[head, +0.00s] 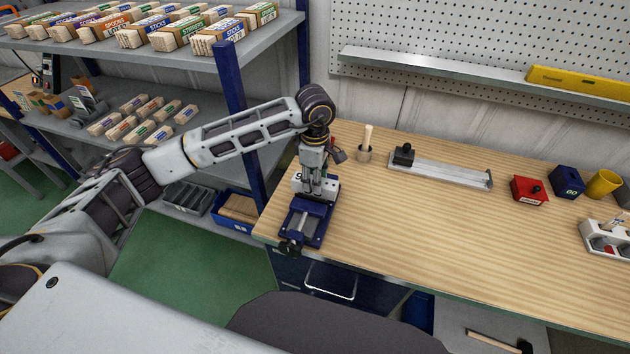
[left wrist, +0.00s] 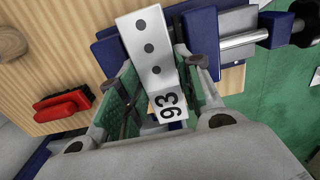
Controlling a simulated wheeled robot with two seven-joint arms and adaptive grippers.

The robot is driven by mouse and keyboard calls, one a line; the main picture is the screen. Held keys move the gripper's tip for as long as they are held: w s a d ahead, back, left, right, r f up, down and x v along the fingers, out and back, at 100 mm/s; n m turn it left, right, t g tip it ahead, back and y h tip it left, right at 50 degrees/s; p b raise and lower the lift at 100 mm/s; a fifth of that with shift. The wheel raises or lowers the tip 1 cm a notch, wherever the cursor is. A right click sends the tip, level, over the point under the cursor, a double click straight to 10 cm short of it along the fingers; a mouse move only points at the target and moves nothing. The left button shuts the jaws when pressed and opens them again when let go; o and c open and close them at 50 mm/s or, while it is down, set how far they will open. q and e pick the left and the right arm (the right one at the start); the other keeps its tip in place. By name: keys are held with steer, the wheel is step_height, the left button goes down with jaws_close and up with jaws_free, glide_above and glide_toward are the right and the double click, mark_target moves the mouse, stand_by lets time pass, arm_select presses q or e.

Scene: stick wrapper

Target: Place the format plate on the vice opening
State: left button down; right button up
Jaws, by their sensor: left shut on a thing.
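My left gripper (head: 314,188) points down over the blue vice (head: 309,222) at the table's left front corner. Its green-padded fingers (left wrist: 160,98) are shut on the numbered end of the plate. In the head view a small part of the plate (head: 298,179) shows beside the fingers at the vice's far end. The vice's blue jaws (left wrist: 203,38) lie behind the plate in the wrist view. I cannot tell whether plate and vice touch.
A red box (head: 529,190), blue box (head: 567,181) and yellow cup (head: 603,184) are farther right. The blue shelf post (head: 240,120) is close left. The table's middle is clear.

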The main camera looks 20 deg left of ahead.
arm_select(q)
steer(key=shift+f, duration=0.65)
steer(key=shift+f, duration=0.15)
steer(key=c, duration=1)
jaws_free()
steer(key=shift+o, duration=0.2)
